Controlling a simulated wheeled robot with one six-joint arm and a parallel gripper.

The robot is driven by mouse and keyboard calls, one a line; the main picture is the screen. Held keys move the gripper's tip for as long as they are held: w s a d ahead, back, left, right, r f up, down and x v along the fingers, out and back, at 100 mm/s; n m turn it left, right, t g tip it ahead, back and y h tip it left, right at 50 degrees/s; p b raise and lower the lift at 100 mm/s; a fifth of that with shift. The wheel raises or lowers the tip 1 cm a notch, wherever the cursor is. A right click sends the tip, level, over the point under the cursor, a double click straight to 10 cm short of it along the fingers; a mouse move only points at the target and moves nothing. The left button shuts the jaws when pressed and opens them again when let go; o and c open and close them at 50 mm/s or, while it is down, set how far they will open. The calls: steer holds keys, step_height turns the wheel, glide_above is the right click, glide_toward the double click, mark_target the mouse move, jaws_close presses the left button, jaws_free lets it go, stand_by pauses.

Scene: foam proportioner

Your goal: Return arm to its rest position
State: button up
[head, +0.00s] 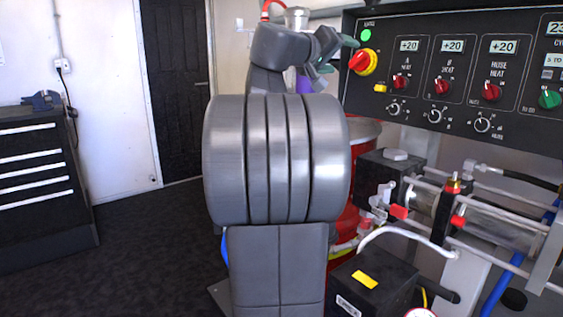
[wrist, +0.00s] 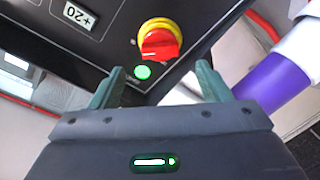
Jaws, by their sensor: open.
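My arm stands upright in the middle of the head view, with my gripper (head: 336,56) at its top, close to the left edge of the black control panel (head: 470,120). In the wrist view my gripper (wrist: 160,92) has its two green fingers spread apart with nothing between them. Beyond the fingertips are the red and yellow knob (wrist: 160,40) and a lit green lamp (wrist: 142,72). In the head view the same knob (head: 362,62) is just right of my gripper, with the green lamp (head: 365,35) above it. I cannot tell if a finger touches the panel.
The proportioner's pump with metal rods (head: 480,210) stands at the right. A red drum (head: 365,135) is partly hidden behind my arm. A purple and white object (wrist: 270,85) is near the right finger. A dark drawer cabinet (head: 40,180) stands left; open floor (head: 150,240) lies between.

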mark_target(356, 59)
steer(key=x, duration=0.7)
steer(key=shift+w+d+r+n+p, duration=0.2)
steer(key=shift+n+p, duration=0.1)
steer(key=shift+p, duration=0.3)
steer(key=shift+s+a+r+n+p, duration=0.15)
steer(key=shift+s+n+p, duration=0.05)
steer(key=shift+n+p, duration=0.65)
steer(key=n+p, duration=0.3)
steer(key=p, duration=0.1)
steer(key=shift+y, duration=0.4)
steer(key=n+p, duration=0.4)
steer(key=p, duration=0.2)
steer(key=n+p, duration=0.3)
steer(key=p, duration=0.3)
steer(key=n+p, duration=0.3)
steer(key=p, duration=0.3)
steer(key=shift+g+y+p, duration=0.35)
steer(key=shift+g+y, duration=0.05)
steer(key=shift+n+p, duration=0.25)
steer(key=shift+p, duration=0.15)
steer(key=shift+n+p, duration=0.5)
steer(key=shift+p, duration=0.6)
steer(key=shift+f+n+p, duration=0.25)
steer(key=shift+n+p, duration=0.05)
steer(key=shift+p, duration=0.15)
